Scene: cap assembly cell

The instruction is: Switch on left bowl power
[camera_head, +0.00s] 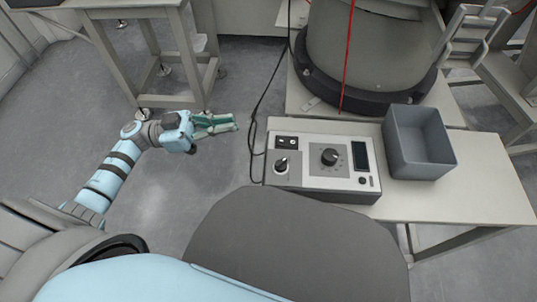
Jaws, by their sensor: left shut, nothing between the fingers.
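A grey control box (322,163) sits on the table at the centre right. A large round bowl feeder (365,45) with a dark base ring stands behind the box. My left gripper (234,123) is shut and empty, over the floor to the left of the box and apart from it. My right gripper is not in view.
A grey open bin (418,143) stands right of the control box on the pale table (480,180). A black cable (257,115) hangs at the table's left edge, near my left fingertips. A thin red line (347,60) crosses before the bowl. Another table (135,5) stands at upper left.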

